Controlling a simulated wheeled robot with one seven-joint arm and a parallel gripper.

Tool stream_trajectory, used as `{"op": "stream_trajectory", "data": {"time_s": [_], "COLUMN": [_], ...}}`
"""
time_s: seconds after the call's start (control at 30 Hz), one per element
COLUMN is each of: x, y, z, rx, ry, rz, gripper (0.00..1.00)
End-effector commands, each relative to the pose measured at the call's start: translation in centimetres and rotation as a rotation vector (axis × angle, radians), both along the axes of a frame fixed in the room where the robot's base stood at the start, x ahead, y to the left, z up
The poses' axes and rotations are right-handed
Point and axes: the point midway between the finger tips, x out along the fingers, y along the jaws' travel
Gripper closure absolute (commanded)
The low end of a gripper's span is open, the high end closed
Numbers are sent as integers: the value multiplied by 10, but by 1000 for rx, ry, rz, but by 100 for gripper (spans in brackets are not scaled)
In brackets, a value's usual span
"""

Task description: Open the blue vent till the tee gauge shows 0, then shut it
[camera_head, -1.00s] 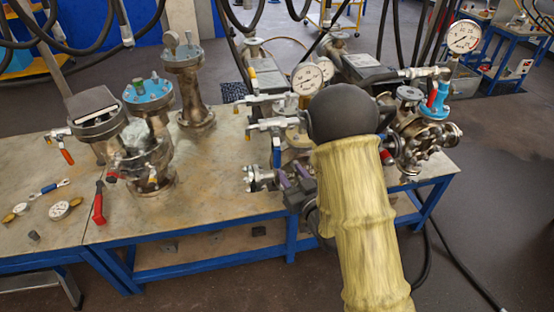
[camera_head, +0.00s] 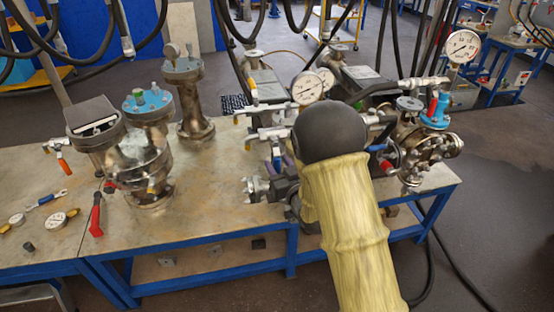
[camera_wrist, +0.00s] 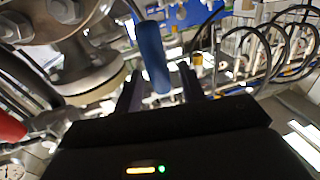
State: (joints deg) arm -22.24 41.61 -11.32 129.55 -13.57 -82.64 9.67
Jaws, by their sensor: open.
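A blue lever handle (camera_wrist: 153,55), apparently the vent's, stands between the two dark fingers of my gripper (camera_wrist: 160,76) in the wrist view. The fingers are open; I cannot tell whether either touches it. In the head view, my gripper (camera_head: 279,162) is low at the front of the middle pipework, and my arm hides part of it. The candidate gauges are a white dial (camera_head: 308,87), a second dial (camera_head: 326,78) partly behind it, and a larger dial (camera_head: 464,46) at the right. I cannot tell which is the tee gauge, and their readings are too small.
Flanged vessels (camera_head: 146,160) stand on the left of the bench (camera_head: 222,195). A loose gauge (camera_head: 57,219), a red-handled tool (camera_head: 96,216) and a blue-handled tool (camera_head: 46,198) lie at the left. Bare bench lies between vessels and pipework. Hoses hang above.

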Motion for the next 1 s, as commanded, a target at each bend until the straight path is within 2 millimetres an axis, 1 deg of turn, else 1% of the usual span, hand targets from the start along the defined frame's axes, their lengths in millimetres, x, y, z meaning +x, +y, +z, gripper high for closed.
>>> {"op": "stream_trajectory", "data": {"time_s": [0.13, 0.4, 0.47, 0.6, 0.63, 0.87, 1.0], "x": [9, 10, 10, 10, 10, 11, 15], "y": [5, 5, 5, 5, 5, 5, 2], "z": [1, 0, 0, 0, 0, -1, -1], "rx": [-1, 0, 0, 0, 0, 2, 17], "ry": [0, 0, 0, 0, 0, 0, 3], "rz": [0, 0, 0, 0, 0, -1, -8], "gripper": [60, 60, 70, 97, 100, 100, 100]}}
